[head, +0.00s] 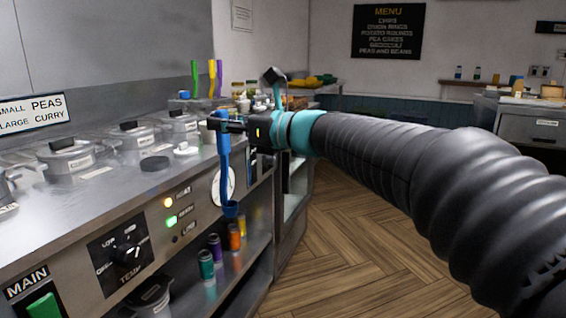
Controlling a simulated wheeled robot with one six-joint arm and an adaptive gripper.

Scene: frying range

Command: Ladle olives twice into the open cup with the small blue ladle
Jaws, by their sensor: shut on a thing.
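My gripper (226,125) is shut on the upper handle of the small blue ladle (224,165). The ladle hangs upright in front of the steel counter's front edge, with its bowl (231,210) at the bottom. I cannot see whether the bowl holds anything. Olives cannot be made out in this view. I cannot tell which vessel is the open cup; several small containers stand at the far end of the counter, partly behind my gripper.
Several lidded steel pots (66,157) sit in the counter (120,195). A dark round lid (155,163) and a white lidded piece (186,150) lie near its front. Coloured utensils (212,78) stand farther back. Bottles (206,264) stand on the lower shelf. The wooden floor (340,265) is clear.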

